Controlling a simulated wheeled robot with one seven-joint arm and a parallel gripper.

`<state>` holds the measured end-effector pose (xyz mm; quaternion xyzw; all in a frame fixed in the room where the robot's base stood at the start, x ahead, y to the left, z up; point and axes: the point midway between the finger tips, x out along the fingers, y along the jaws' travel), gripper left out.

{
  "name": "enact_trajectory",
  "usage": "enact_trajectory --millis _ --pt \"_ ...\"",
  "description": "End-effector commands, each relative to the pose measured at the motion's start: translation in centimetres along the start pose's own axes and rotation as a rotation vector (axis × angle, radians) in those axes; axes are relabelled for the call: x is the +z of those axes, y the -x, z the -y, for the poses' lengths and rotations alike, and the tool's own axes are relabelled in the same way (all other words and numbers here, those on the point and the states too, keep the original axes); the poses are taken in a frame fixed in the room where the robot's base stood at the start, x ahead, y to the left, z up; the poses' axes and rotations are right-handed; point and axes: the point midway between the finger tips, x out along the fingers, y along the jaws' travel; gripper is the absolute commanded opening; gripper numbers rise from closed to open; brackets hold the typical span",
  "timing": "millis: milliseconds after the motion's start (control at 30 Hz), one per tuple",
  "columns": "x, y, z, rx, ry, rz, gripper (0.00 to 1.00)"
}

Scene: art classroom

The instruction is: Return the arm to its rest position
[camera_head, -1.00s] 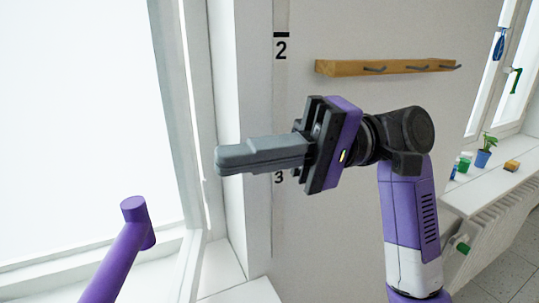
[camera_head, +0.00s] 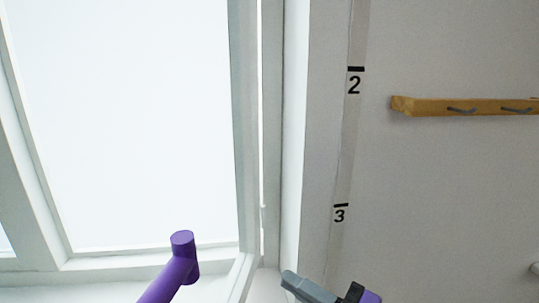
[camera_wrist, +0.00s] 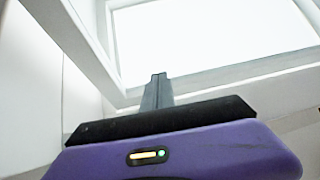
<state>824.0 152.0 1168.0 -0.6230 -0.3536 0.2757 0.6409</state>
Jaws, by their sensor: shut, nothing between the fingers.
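My gripper (camera_head: 290,278) shows at the bottom of the head view, right of centre, with its grey fingers pointing up and left.
A large window (camera_head: 140,120) fills the left of the head view, with its sill and frame close to the fingers. A wall strip marked 2 and 3 (camera_head: 345,150) stands to the right. A wooden hook rail (camera_head: 435,106) is on the wall.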

Motion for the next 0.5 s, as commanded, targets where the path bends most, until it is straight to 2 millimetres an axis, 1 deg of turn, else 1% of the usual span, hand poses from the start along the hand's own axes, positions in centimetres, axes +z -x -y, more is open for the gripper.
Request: enact_trajectory --millis 33,100,167,200,267,300,367,400,467,500 --pt "0.4 0.9 -2.4 0.03 0.004 -0.058 0.0" --pt "0.5 2.2 -5.1 0.074 0.028 -0.143 0.0" --pt "0.8 3.6 -7.4 0.117 0.054 -0.21 0.0" --pt "1.1 4.6 -8.8 0.146 0.074 -0.253 0.0" --pt "1.6 6.3 -10.9 0.195 0.108 -0.314 0.0" --pt "2.0 7.5 -12.1 0.23 0.136 -0.352 0.0" --pt "2.7 9.4 -13.8 0.284 0.178 -0.404 0.0" --pt "3.2 10.7 -14.8 0.32 0.209 -0.437 0.0" --pt "4.1 12.8 -16.1 0.376 0.26 -0.48 0.0" --pt "4.7 14.2 -16.8 0.416 0.296 -0.506 0.0"
